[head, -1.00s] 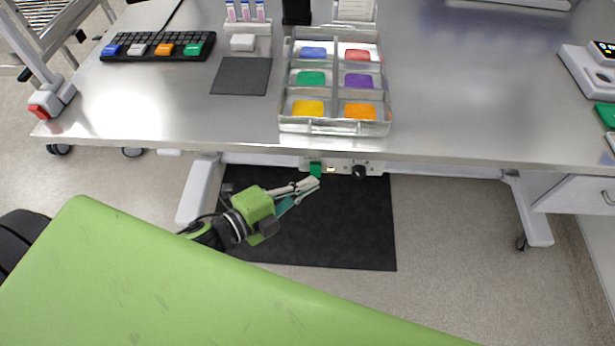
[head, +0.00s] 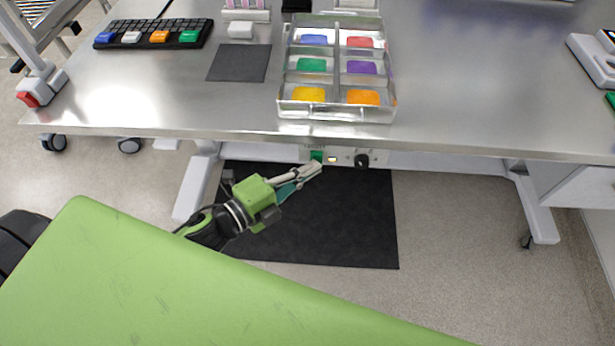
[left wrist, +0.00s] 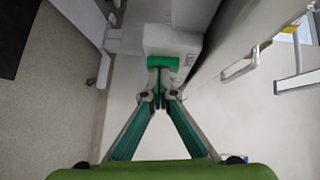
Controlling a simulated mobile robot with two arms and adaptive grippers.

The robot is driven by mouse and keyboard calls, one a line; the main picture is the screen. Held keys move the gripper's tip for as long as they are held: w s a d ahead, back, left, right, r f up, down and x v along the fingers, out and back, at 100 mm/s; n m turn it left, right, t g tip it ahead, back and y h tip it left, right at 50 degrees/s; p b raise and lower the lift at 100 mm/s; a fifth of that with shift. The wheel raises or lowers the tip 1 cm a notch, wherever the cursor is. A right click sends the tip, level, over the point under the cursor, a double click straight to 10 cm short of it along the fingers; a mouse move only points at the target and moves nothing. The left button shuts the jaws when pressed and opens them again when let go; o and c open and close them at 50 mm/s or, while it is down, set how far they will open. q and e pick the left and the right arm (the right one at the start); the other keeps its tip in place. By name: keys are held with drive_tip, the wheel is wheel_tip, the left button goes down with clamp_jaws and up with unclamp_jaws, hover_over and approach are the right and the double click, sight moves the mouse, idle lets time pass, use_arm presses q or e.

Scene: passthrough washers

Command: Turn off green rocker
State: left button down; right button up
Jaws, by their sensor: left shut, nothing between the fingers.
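The green rocker (head: 316,156) is on a small white panel (head: 345,157) under the table's front edge. In the left wrist view the green rocker (left wrist: 162,62) shows on the end of a white box, straight ahead of the fingertips. My left gripper (head: 316,169) is shut and empty, its tips at the lower edge of the rocker in the head view. In the left wrist view my left gripper (left wrist: 159,88) has its tips together just below the rocker; I cannot tell whether they touch it. My right gripper is not in view.
A lit indicator (head: 332,159) and a black knob (head: 362,161) sit right of the rocker on the panel. The steel table (head: 180,90) overhangs them and carries a sectioned tray (head: 335,113). A black mat (head: 330,230) lies on the floor below.

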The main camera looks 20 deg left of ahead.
use_arm(q)
drive_tip(key=v, duration=0.8)
drive_tip(key=shift+f+m+t+b, duration=0.3)
drive_tip(key=shift+f+b, duration=0.05)
drive_tip(key=shift+f, duration=0.15)
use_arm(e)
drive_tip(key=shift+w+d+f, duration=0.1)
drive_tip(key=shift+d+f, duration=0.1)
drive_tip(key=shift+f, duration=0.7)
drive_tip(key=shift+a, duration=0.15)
